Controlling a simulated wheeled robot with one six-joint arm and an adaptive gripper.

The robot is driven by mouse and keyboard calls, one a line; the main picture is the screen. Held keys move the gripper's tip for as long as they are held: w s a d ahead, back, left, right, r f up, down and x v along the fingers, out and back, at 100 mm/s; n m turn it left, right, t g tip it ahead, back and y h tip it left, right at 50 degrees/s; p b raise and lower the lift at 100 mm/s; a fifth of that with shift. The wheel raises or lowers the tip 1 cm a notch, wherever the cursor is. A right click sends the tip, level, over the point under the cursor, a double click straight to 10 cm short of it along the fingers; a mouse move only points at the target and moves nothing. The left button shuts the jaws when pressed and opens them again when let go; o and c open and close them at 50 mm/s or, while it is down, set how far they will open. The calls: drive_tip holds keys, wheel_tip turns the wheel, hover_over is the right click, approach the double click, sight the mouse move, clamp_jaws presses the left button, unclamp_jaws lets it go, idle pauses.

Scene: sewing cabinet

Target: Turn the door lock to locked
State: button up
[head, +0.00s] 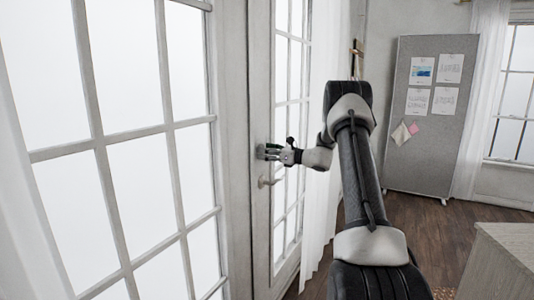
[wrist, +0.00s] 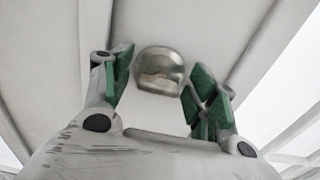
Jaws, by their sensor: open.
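The door lock (wrist: 160,68) is a rounded metal piece on the white door, seen in the wrist view between my green-padded fingers. My gripper (wrist: 160,85) is open, with one finger on each side of the lock. I cannot tell whether either pad touches it. In the head view my gripper (head: 272,151) is at the door's edge stile, just above the lever handle (head: 268,182). The lock is hidden behind the gripper there. Whether it is turned to locked cannot be read.
The glazed door (head: 262,235) stands at centre-left, with another paned panel (head: 125,150) to its left. A white curtain (head: 322,150) hangs right of the door. A grey pinboard (head: 432,150) stands at the back. A cabinet top (head: 510,245) is at lower right. Wooden floor lies open between.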

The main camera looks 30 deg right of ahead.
drive_tip(key=c, duration=1)
drive_tip(key=shift+n, duration=0.3)
drive_tip(key=n, duration=0.3)
drive_tip(key=shift+n, duration=0.4)
drive_tip(key=n, duration=0.4)
drive_tip(key=shift+a+f, duration=0.1)
drive_tip(key=n, duration=0.5)
drive_tip(key=shift+s, duration=0.1)
drive_tip(key=shift+f+n, duration=0.15)
drive_tip(key=shift+n, duration=2.05)
